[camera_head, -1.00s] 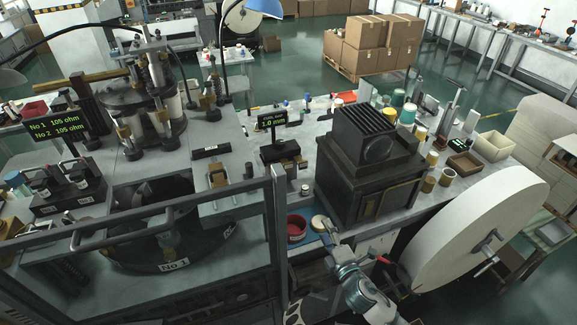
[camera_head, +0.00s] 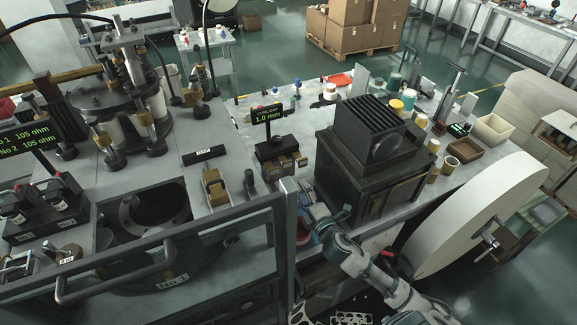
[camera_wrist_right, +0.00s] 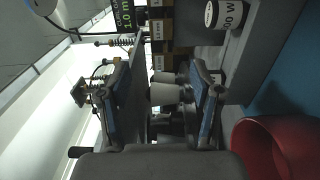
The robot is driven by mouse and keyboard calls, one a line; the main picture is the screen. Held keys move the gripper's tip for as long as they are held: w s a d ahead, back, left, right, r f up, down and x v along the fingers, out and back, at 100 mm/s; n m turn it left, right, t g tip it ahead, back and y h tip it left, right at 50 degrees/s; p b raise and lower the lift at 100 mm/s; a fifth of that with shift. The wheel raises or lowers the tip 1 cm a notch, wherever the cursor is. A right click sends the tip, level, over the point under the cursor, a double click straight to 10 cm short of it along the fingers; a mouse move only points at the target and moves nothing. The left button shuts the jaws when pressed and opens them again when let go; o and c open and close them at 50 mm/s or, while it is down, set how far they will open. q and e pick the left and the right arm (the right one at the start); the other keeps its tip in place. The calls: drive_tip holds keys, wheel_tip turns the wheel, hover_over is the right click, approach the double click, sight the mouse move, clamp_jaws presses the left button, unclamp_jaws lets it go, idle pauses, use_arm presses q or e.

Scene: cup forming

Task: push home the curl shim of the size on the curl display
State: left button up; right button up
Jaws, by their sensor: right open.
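The curl display (camera_head: 267,114) stands on a dark block and reads 1.0 mm; part of it shows sideways in the wrist view (camera_wrist_right: 124,14). Small brass-coloured shims (camera_head: 284,166) with pale labels sit at the block's front. They also show in the wrist view (camera_wrist_right: 160,32), beyond my fingers; their labels are too small to read surely. My right gripper (camera_head: 302,192) is just in front of and right of this block. In the wrist view my right gripper (camera_wrist_right: 160,98) is open, with nothing held between its fingers. My left gripper is out of view.
A red bowl (camera_wrist_right: 275,148) lies close on the right in the wrist view. A metal rail (camera_head: 170,235) runs in front of the bench at left. A small labelled pot (camera_wrist_right: 225,14) is near the shims.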

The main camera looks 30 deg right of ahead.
approach(287, 166)
drive_tip(key=shift+w, duration=1.1)
drive_tip(key=w, duration=0.3)
drive_tip(key=w+d+p, duration=0.1)
drive_tip(key=w, duration=0.2)
drive_tip(key=shift+d+f, duration=0.1)
drive_tip(key=shift+w+f, duration=0.1)
drive_tip(key=shift+w, duration=0.45)
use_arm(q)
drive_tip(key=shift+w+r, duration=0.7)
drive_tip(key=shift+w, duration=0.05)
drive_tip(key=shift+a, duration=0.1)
use_arm(e)
drive_tip(key=shift+a, duration=0.25)
